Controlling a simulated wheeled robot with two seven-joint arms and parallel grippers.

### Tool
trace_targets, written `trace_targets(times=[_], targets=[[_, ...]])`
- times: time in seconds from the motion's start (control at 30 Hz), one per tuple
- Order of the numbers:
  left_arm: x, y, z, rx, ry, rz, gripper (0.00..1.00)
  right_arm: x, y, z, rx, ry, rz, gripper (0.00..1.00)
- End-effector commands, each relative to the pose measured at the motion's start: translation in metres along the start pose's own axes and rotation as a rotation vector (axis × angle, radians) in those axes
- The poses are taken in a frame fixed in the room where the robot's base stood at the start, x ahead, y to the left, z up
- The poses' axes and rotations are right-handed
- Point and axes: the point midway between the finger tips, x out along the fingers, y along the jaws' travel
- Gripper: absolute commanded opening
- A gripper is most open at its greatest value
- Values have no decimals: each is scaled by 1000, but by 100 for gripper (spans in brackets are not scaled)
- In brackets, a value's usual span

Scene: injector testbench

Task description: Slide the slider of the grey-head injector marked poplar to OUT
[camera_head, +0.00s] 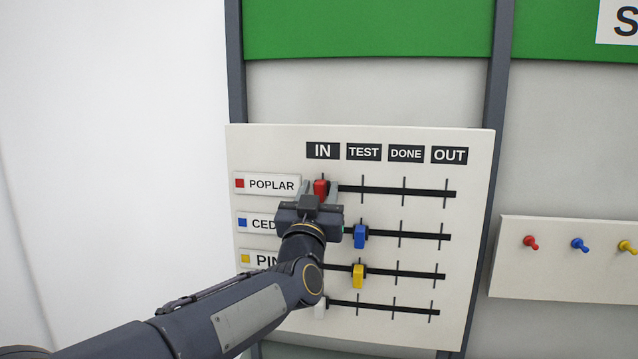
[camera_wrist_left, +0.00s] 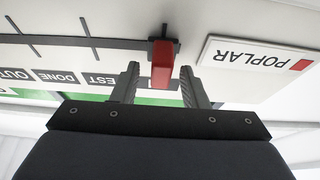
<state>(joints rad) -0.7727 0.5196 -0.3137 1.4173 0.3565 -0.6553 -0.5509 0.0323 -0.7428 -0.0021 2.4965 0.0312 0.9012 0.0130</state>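The poplar slider is a red block (camera_head: 321,186) at the left end of the top track (camera_head: 400,192), under the IN label (camera_head: 323,151). The red-marked POPLAR label (camera_head: 268,184) is left of it; no grey head shows on this row. The OUT label (camera_head: 449,155) is above the track's right end. My left gripper (camera_head: 319,192) is at the slider, one finger on each side. In the left wrist view the red slider (camera_wrist_left: 163,66) stands between the open fingers of the gripper (camera_wrist_left: 160,72), with gaps visible. My right gripper is not in view.
Below, a blue slider (camera_head: 360,236) and a yellow slider (camera_head: 358,276) sit under TEST; a whitish slider (camera_head: 320,309) sits at the bottom track's left. My arm covers part of the lower labels. A panel (camera_head: 560,282) with coloured pegs is at right. The top track right of the slider is clear.

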Motion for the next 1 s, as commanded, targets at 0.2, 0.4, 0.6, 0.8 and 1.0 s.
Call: trace_targets(times=[0.2, 0.4, 0.6, 0.8, 1.0], targets=[[6, 0, 1, 1, -1, 1, 40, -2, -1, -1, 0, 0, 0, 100], [5, 0, 1, 0, -1, 1, 31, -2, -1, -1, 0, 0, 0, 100], [5, 0, 1, 0, -1, 1, 5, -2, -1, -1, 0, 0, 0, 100], [5, 0, 1, 0, -1, 1, 0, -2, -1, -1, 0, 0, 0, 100], [5, 0, 1, -1, -1, 1, 0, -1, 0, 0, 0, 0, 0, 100]])
